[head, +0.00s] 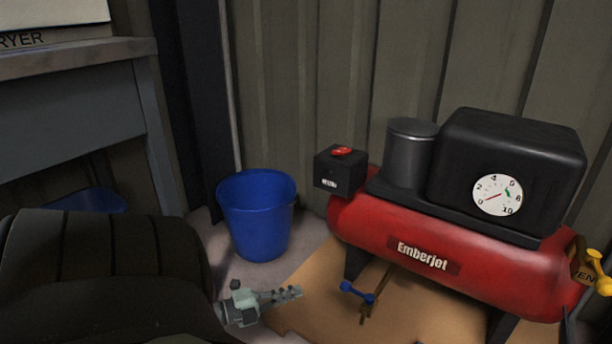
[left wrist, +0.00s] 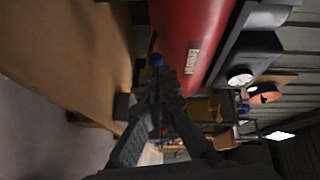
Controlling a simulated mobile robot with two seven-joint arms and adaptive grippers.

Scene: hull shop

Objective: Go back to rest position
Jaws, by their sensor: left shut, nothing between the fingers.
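My left gripper (head: 284,295) shows low in the head view, at the left edge of the brown floor sheet, below the blue bucket. Its fingers are together with nothing between them. In the left wrist view the left gripper (left wrist: 160,82) points toward the red compressor tank (left wrist: 190,40). A blue handle end (left wrist: 155,60) shows near its fingertips, but it looks farther off and apart from them. My right gripper is not in either view.
The red Emberjet compressor (head: 450,255) stands at right, with a blue-handled valve (head: 358,292) under it. A blue bucket (head: 257,215) stands by the wall. A grey bench (head: 80,110) is at left. Brown sheet (head: 310,300) covers the floor by the compressor.

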